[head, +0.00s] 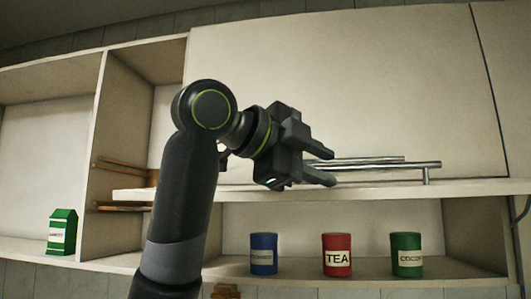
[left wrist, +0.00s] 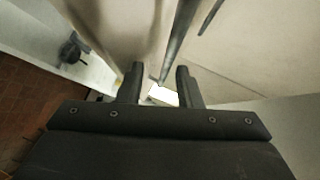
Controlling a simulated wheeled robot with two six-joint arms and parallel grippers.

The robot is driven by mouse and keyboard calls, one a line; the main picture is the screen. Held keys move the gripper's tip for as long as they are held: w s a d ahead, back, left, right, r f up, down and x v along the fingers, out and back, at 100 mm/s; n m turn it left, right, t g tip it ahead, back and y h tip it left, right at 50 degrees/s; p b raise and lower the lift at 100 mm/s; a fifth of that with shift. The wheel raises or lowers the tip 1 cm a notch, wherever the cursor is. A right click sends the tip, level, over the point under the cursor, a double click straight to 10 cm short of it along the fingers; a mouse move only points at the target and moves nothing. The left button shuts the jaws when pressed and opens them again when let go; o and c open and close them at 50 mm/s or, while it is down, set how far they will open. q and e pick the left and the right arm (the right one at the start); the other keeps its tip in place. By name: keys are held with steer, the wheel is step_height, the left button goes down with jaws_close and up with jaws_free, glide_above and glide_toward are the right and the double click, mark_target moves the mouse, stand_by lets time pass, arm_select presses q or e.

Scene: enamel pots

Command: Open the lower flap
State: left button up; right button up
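A wide cream flap (head: 400,80) closes the cabinet front above the shelf and looks shut. A long metal bar handle (head: 400,168) runs along its lower edge, with a second thin bar-like line just above it. My left gripper (head: 325,165) is in front of the flap, fingers apart, at the left part of the bar. In the left wrist view, the open fingers (left wrist: 160,85) show with the bar (left wrist: 178,45) running down towards the gap between them. I cannot tell whether they touch it. My arm hides the bar's left end. My right gripper is not in view.
Below the flap, a blue tin (head: 263,254), a red TEA tin (head: 337,258) and a green cocoa tin (head: 407,256) stand in an open niche under a shelf edge (head: 460,187). A green carton (head: 62,232) stands in the open left compartment.

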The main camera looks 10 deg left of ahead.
arm_select(q)
steer(key=b+v, duration=0.3)
steer(key=v, duration=0.9)
steer(key=shift+s+a+b, duration=0.3)
steer(key=shift+b, duration=0.1)
steer(key=shift+r, duration=0.1)
